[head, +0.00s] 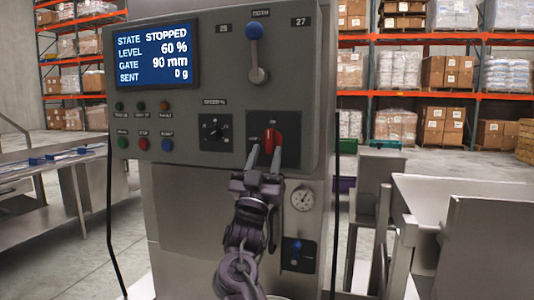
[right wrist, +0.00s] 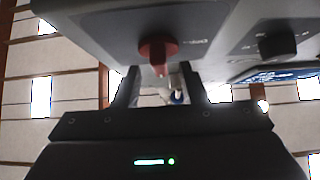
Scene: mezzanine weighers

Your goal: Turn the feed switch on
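The red switch (head: 270,138) sits on a dark square plate at the lower right of the grey control panel (head: 180,125). Its small lettering is too blurred to read. My right gripper (head: 265,156) is open just below and in front of the red switch, one finger to each side of its lower part. In the right wrist view the red switch (right wrist: 158,50) shows ahead of the gap between the open fingers (right wrist: 159,85). The fingers do not appear closed on it. The screen (head: 155,54) reads STATE STOPPED, LEVEL 60 %, GATE 90 mm, SENT 0 g. My left gripper is out of view.
A blue-knobbed lever (head: 256,50) stands above the switch, and a black dial (head: 213,130) is to its left. Several small buttons line the panel's left. Metal tables flank the machine.

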